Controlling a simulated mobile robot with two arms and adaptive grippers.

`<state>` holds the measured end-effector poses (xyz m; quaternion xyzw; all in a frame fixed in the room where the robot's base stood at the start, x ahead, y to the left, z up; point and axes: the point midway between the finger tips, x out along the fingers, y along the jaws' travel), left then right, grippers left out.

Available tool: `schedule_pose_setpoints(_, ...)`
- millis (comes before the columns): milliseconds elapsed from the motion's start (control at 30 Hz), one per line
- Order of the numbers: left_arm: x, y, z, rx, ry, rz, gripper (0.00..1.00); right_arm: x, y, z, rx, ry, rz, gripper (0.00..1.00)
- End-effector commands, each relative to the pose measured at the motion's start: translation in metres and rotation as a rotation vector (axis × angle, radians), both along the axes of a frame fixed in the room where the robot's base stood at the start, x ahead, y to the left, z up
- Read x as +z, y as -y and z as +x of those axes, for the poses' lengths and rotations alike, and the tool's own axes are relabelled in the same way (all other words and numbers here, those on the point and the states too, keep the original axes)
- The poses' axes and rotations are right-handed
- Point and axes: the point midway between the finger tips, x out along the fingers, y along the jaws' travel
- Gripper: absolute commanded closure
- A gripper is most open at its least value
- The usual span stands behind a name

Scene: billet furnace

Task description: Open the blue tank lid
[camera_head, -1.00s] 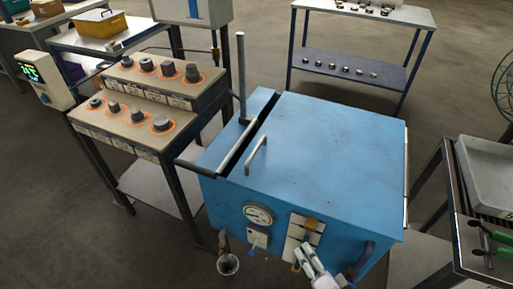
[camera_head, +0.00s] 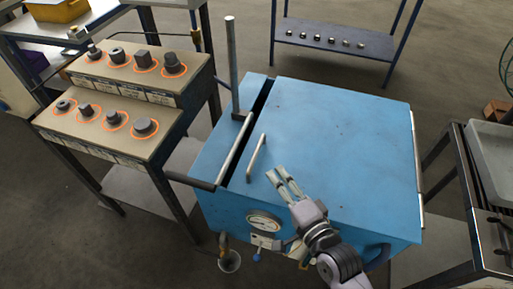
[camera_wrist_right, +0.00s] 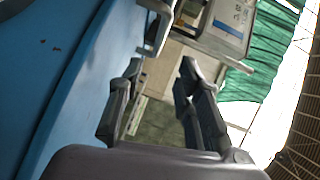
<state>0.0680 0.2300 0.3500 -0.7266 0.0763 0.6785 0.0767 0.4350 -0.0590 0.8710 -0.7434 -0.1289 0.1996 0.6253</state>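The blue tank (camera_head: 225,215) stands in the middle of the head view. Its flat blue lid (camera_head: 345,135) is down. A pale metal bar handle (camera_head: 257,157) stands on the left part of the lid. My right gripper (camera_head: 278,178) is over the lid's front part, just right of and in front of the handle, apart from it. In the right wrist view my right gripper (camera_wrist_right: 160,72) has its two fingers spread with nothing between them. A metal handle (camera_wrist_right: 158,28) shows ahead of the fingers, with the blue lid (camera_wrist_right: 65,60) at left. My left gripper is not in view.
A dark slot with an upright metal rod (camera_head: 232,65) lies left of the lid. A bench (camera_head: 130,80) with several dark metal parts stands at left. A gauge (camera_head: 263,222) sits on the tank's front. A rack with a grey tray (camera_head: 490,150) is at right.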

Motion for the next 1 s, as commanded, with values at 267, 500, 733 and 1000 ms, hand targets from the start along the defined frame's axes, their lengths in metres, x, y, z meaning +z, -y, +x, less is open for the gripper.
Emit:
schedule_pose_setpoints(267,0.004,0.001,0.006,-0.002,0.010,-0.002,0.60,-0.006,-0.028,0.057,0.000,0.003,0.001,0.69)
schedule_pose_setpoints(500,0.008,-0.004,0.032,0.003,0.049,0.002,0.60,-0.013,-0.047,0.093,0.000,0.002,0.001,0.69)
schedule_pose_setpoints(733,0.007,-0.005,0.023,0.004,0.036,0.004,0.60,-0.016,-0.054,0.108,0.001,0.000,0.000,0.69)
schedule_pose_setpoints(1000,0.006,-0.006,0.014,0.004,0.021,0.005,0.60,-0.016,-0.054,0.109,0.000,0.000,0.000,0.69)
